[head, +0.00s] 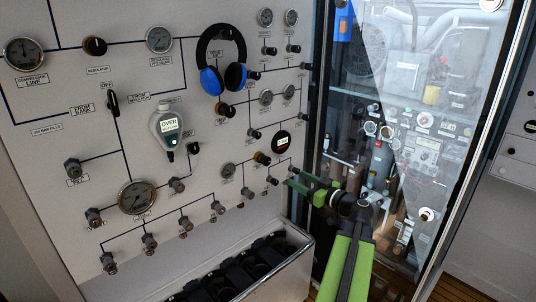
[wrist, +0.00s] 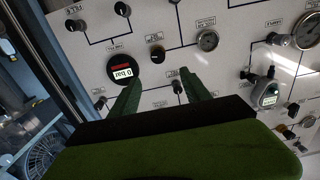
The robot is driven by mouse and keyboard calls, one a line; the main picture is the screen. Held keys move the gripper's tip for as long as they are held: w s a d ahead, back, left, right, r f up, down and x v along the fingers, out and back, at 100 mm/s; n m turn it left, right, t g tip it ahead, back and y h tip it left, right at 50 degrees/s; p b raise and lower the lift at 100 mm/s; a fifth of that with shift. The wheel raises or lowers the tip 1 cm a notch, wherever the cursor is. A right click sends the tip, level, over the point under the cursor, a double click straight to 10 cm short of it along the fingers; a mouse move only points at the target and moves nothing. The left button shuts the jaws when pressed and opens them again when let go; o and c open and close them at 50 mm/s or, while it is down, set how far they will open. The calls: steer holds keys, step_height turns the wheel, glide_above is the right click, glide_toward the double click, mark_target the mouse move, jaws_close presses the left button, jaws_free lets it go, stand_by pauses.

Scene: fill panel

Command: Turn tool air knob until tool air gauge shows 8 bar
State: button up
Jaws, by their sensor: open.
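A round dark gauge (head: 281,141) with a digital display is on the grey panel; in the wrist view the gauge (wrist: 122,71) reads 0 bar. Beside it is a dark knob with a brass-coloured base (head: 262,158), also in the wrist view (wrist: 157,55). My green gripper (head: 302,189) is in front of the panel's lower right part, open and empty. In the wrist view its fingertips (wrist: 160,86) lie below the knob, with a small fitting (wrist: 177,87) between them.
A small analog gauge (head: 228,170) is on the knob's other side. Several fittings stick out nearby. Blue headphones (head: 222,66) and a grey handheld device (head: 168,128) hang on the panel. A glass door (head: 400,120) stands right, an open bin (head: 262,275) below.

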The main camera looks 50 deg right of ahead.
mark_target(268, 161)
steer(key=w, duration=0.5)
steer(key=w+d, duration=0.1)
steer(key=w, duration=1.1)
steer(key=shift+d+r, duration=0.1)
steer(key=shift+d, duration=0.25)
jaws_close()
